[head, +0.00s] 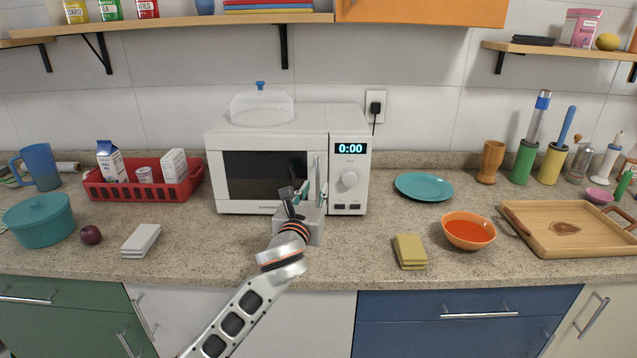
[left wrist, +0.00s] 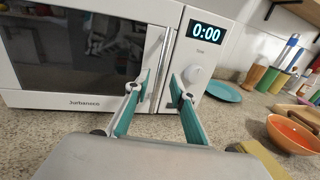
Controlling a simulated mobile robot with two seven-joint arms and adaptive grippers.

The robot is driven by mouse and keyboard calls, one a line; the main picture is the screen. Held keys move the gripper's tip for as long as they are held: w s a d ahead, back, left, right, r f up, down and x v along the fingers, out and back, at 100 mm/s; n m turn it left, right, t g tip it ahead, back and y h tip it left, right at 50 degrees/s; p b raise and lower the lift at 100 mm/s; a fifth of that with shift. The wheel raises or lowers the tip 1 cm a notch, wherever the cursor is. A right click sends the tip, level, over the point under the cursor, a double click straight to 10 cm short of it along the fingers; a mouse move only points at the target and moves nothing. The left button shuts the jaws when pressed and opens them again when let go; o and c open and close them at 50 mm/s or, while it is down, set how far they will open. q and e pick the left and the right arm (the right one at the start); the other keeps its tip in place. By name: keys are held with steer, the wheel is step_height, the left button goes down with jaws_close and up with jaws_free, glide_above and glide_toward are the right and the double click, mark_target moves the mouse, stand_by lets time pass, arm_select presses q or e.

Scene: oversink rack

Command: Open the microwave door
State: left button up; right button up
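The white microwave (head: 225,140) stands on the counter against the wall, its door (head: 265,176) shut. Its display reads 0:00. The door's upright handle (head: 318,168) is at the door's right edge, left of the knob; it also shows in the left wrist view (left wrist: 161,58). My left gripper (head: 314,188) is in front of the handle's lower part. In the left wrist view my left gripper (left wrist: 160,82) has its teal fingers apart, one on each side of the handle's line. I cannot tell whether they touch it. My right gripper is not in view.
A clear dome with a blue knob (head: 262,106) sits on the microwave. A red basket (head: 130,190) and a grey sponge-like block (head: 141,240) are at left. A teal plate (head: 424,186), an orange bowl (head: 468,230) and a yellow block (head: 409,251) are at right.

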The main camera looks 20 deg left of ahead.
mark_target(317, 184)
arm_select(q)
steer(key=w, duration=0.3)
steer(key=shift+w+a+f, duration=0.2)
steer(key=shift+w, duration=0.6)
jaws_close()
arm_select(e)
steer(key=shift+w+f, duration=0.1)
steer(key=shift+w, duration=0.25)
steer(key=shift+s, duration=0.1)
